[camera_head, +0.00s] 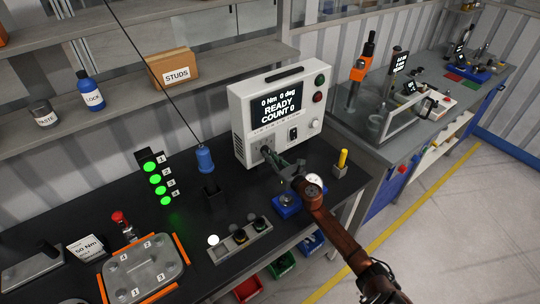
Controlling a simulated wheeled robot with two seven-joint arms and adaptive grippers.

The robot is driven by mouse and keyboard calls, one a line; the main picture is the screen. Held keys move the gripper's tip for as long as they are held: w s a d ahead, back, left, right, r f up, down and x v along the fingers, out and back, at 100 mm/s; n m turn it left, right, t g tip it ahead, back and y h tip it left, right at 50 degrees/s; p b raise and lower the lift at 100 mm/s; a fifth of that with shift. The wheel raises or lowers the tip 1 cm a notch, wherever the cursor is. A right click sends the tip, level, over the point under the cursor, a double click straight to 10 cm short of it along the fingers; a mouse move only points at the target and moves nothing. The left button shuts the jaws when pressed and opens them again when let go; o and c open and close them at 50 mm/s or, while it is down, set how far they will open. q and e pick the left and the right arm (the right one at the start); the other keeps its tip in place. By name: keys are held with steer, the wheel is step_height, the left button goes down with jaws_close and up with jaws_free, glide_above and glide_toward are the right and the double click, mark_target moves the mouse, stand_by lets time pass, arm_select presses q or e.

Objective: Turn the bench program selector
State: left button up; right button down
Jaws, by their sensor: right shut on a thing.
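A white controller box (240,124) stands at the back of the dark bench. Its screen (276,103) reads "0 Nm 0 deg READY COUNT 0". The program selector appears to be at the lower left of its front panel, mostly hidden behind the fingers. My right gripper (268,152) reaches in from the lower right and is shut on it, at the panel. The knob's pointing direction cannot be made out. My left gripper is not in view.
A black switch (293,133) and a pale knob (314,124) sit right of the gripper. A yellow-handled tool (342,160) stands at the right, a blue hanging tool (204,158) at the left. A clamped plate (145,272) and a block with sockets (240,241) lie in front.

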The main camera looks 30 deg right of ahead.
steer(key=shift+m, duration=1.6)
steer(key=c, duration=2)
jaws_free()
steer(key=shift+o, duration=0.2)
steer(key=s, duration=1.2)
steer(key=shift+d, duration=0.45)
steer(key=shift+s+f, duration=0.1)
